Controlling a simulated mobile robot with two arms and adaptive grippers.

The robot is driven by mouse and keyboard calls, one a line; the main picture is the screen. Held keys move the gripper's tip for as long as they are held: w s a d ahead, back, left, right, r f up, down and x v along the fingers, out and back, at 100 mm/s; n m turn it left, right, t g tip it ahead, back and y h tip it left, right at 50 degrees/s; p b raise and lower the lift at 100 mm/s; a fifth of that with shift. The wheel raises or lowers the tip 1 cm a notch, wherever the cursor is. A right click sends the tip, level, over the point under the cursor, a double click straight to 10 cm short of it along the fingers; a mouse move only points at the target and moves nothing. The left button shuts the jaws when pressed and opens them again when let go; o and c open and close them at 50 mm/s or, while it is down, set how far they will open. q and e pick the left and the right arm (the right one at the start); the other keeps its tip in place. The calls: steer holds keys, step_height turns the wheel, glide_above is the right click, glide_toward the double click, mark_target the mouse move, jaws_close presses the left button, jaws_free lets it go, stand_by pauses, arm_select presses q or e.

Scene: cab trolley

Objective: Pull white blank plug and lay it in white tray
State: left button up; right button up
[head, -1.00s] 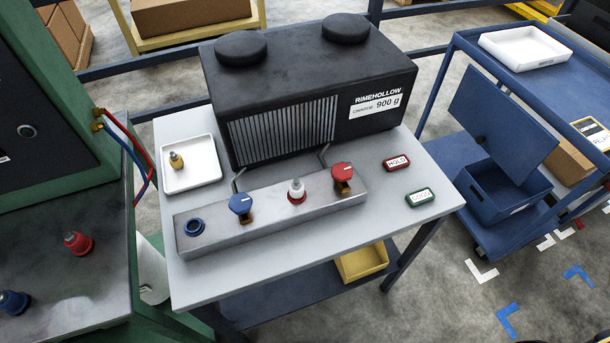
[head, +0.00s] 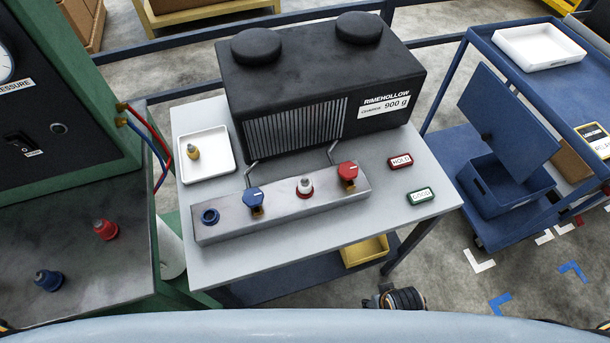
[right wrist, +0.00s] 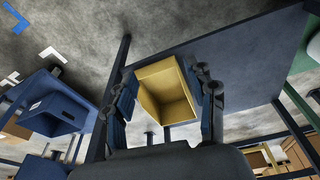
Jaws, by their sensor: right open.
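The white blank plug (head: 305,186) stands upright in the red-ringed port of the grey manifold block (head: 225,234), between the blue and red valve handles. The white tray (head: 222,173) lies on the table left of the black unit and holds a yellow-and-grey plug (head: 193,151). My right gripper (right wrist: 168,88) is open and empty in the right wrist view. In the head view a dark part of it (head: 396,298) shows low, in front of the table and apart from the plug. My left gripper is not in view.
A black unit (head: 400,72) stands behind the manifold. Red HOLD (head: 400,162) and green signs (head: 421,196) lie at the table's right. A yellow bin (head: 365,251) is on the lower shelf, also seen between my fingers (right wrist: 165,92). Another white tray (head: 538,47) is on the blue cart.

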steer(key=w+r+t+p, duration=0.25)
steer(key=r+p, duration=0.35)
steer(key=r, duration=2.4)
steer(key=w+a+r+n+t+y, duration=0.1)
steer(key=w+a+r+t, duration=0.5)
steer(key=w+r, duration=0.45)
steer(key=w+a+r+n+t+y, duration=0.2)
steer(key=w+a+r+t, duration=0.2)
steer(key=w+a+r, duration=0.55)
steer(key=w+a+r+n+t+y, duration=0.1)
steer(key=a+r+n+t+y, duration=0.2)
steer(key=a+r+n+y, duration=0.8)
steer(key=s+a+r+n+g+y, duration=0.2)
steer(key=s+a+n+g+y, duration=0.2)
steer(key=s+a+n+g, duration=0.25)
steer(key=s+a+r+n+g+y, duration=0.2)
steer(key=s+a+n+g+y, duration=0.15)
steer(key=a+n+g, duration=0.45)
steer(key=s+a+f+n+g+h, duration=0.3)
steer(key=s+a+f+n+g, duration=0.1)
steer(key=s+f+g, duration=0.15)
steer(key=n+t+h, duration=0.2)
steer(key=n+h, duration=0.3)
steer(key=h, duration=1.4)
glide_above(305, 178)
step_height(305, 178, down, 24)
steer(key=shift+r+p, duration=0.2)
steer(key=shift+p, duration=0.1)
